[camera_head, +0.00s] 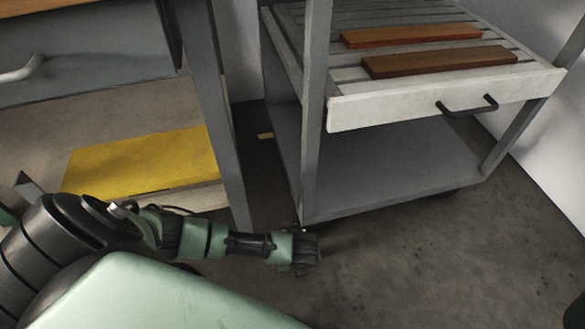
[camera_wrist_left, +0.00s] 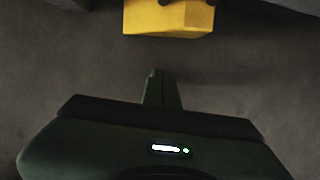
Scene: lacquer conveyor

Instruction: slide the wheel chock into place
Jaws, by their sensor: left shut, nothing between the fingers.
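A yellow block (camera_wrist_left: 168,18), which looks like the wheel chock, lies on the floor at the top of the left wrist view. Its upper edge is cut off, and dark parts show against it. My left gripper (camera_head: 312,250) is low over the floor by the cart's near left leg in the head view. Its fingers (camera_wrist_left: 158,80) are shut and empty, pointing toward the yellow block, with a gap of floor between. In the head view I cannot make out this block near the gripper. My right gripper is in neither view.
A grey cart (camera_head: 390,165) carries a slatted top with two brown boards (camera_head: 440,61) and a black handle (camera_head: 468,106). A yellow slab (camera_head: 140,162) is under the workbench.

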